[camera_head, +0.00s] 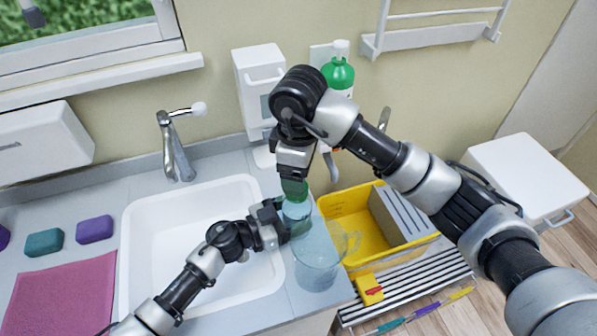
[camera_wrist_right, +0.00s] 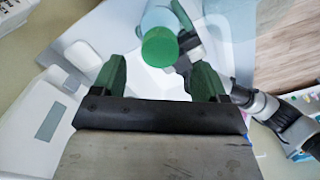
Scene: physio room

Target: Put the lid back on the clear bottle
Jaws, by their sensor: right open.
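The clear bottle (camera_head: 297,209), tinted pale blue, stands upright at the counter's right end, beside the sink. My left gripper (camera_head: 292,224) reaches it from the left and is shut around its side. The green lid (camera_wrist_right: 160,48) shows in the right wrist view on top of the bottle (camera_wrist_right: 168,14); I cannot tell whether it is fully seated. My right gripper (camera_wrist_right: 160,68) is open above the lid, its green fingers apart on either side. In the head view the right gripper (camera_head: 293,187) points down and largely hides the lid.
A clear jug (camera_head: 316,262) stands just in front of the bottle. A white sink (camera_head: 145,235) lies left, a yellow crate (camera_head: 388,258) right. A white dispenser (camera_head: 258,82) and a green bottle (camera_head: 339,76) are at the wall behind.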

